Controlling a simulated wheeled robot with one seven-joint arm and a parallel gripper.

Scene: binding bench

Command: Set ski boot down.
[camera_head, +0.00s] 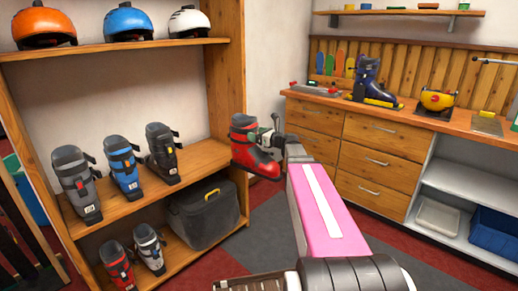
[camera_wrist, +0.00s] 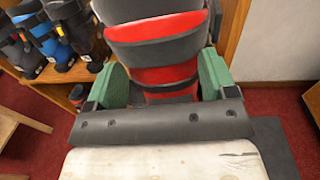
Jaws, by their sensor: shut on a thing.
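A red and dark grey ski boot (camera_head: 249,148) is held upright in the air in the head view, beside the right end of the shelf unit. My gripper (camera_head: 272,140) is shut on it from the right. In the wrist view the boot (camera_wrist: 165,55) fills the top middle, between the two green fingers of my gripper (camera_wrist: 160,85). The boot's toe points down and out of sight in the wrist view. In the head view its sole appears clear of any surface.
A wooden shelf unit (camera_head: 190,158) holds helmets on top, grey, blue and black boots on the middle board, and smaller boots with a grey case (camera_head: 203,213) below. The middle board's right part is clear. A workbench (camera_head: 430,120) at right carries a blue boot (camera_head: 368,82) and tools.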

